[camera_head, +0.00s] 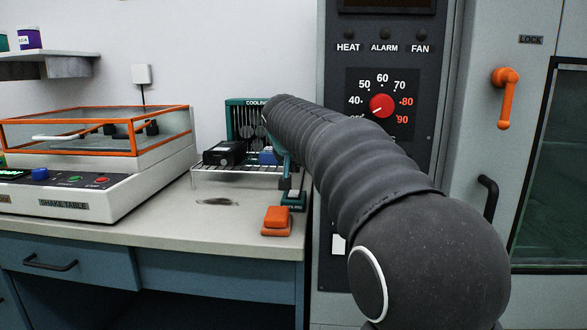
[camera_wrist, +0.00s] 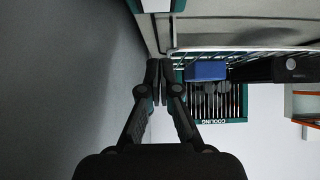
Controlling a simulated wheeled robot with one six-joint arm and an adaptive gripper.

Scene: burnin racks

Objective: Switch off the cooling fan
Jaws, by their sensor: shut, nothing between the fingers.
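The teal cooling fan (camera_head: 240,113) stands at the back of the counter against the wall, its "COOLING" label partly hidden by my arm. In the wrist view its grille (camera_wrist: 218,103) is upside down, right of my fingers. My gripper (camera_wrist: 159,82) is shut and empty, with both fingertips together in the wrist view. In the head view my arm mostly hides it. A small teal labelled box (camera_head: 293,201) sits at the counter's right edge, below the arm; a teal-edged piece shows beyond my fingertips at the top of the wrist view. I cannot tell the switch's position.
A wire rack (camera_head: 205,172) before the fan holds a black device (camera_head: 225,152) and a blue block (camera_head: 268,157). A shake table (camera_head: 90,195) stands left; an oven panel with a red dial (camera_head: 382,105) stands right.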

